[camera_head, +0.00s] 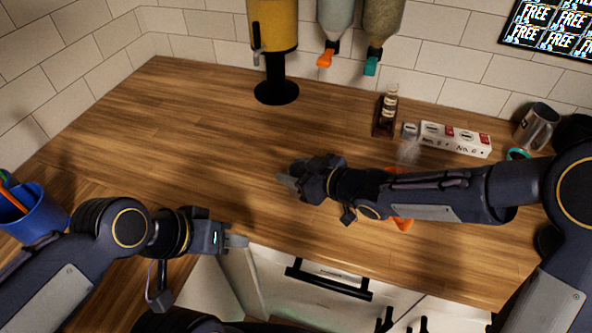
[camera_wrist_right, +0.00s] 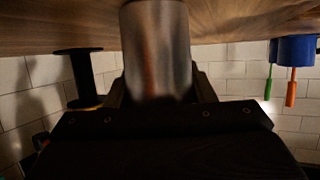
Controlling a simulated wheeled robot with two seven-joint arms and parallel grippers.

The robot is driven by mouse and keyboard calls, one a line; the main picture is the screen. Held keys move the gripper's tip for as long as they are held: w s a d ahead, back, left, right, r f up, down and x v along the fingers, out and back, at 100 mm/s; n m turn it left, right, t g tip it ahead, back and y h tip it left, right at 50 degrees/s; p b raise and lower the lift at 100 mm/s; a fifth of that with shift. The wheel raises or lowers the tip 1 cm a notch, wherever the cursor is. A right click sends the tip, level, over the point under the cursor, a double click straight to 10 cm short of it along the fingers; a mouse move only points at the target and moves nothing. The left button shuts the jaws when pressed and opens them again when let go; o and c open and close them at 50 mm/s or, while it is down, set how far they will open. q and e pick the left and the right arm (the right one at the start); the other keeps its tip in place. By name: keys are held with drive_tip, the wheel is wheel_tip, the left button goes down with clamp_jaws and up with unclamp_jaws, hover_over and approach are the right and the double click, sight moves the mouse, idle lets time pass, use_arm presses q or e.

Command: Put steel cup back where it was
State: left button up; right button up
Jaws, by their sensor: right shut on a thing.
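A steel cup (camera_wrist_right: 157,50) fills the middle of the right wrist view, with a smooth, brushed metal side. My right gripper (camera_wrist_right: 160,92) is shut on it, one finger on each side. In the head view my right gripper (camera_head: 287,181) is over the middle of the wooden counter, and the cup is hidden or cannot be told from the gripper there. My left gripper (camera_head: 236,241) is at the counter's front edge, apart from the cup. Its fingertips are too small to tell whether they are open.
A dispenser with a round black foot (camera_head: 277,92) stands at the back. A blue pen cup (camera_head: 33,213) is at the left.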

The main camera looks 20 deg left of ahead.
drive_tip(key=shift+f, duration=0.15)
drive_tip(key=o, duration=1.1)
